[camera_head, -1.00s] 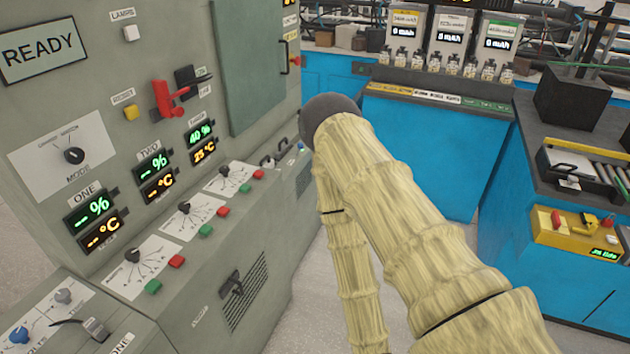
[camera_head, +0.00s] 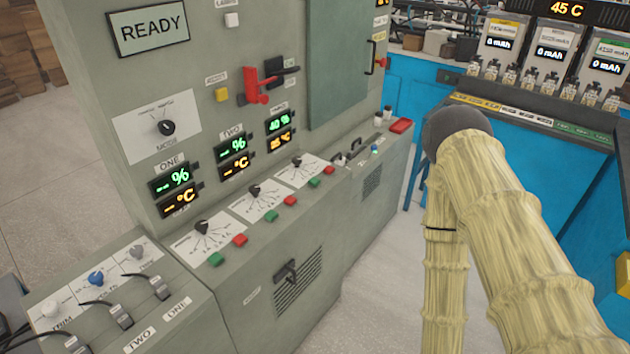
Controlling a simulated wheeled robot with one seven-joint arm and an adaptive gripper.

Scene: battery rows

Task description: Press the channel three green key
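The channel three green key (camera_head: 314,183) is a small green square on the sloped ledge of the grey cabinet. It sits below the third dial (camera_head: 297,162), with a red key (camera_head: 329,170) just behind it to the right. Two similar green keys stand nearer, for channel two (camera_head: 271,216) and channel one (camera_head: 216,259). The third display (camera_head: 279,124) reads 40 %. My arm, in a yellowish sleeve with a dark rounded joint, is bent at the right, apart from the cabinet. My gripper is not in view.
A red lever (camera_head: 257,92) and a yellow button (camera_head: 222,95) are on the upright panel. A low console (camera_head: 170,330) with plugs and cables stands at front left. A blue bench (camera_head: 520,150) with several small cells is behind my arm. The floor right of the cabinet looks clear.

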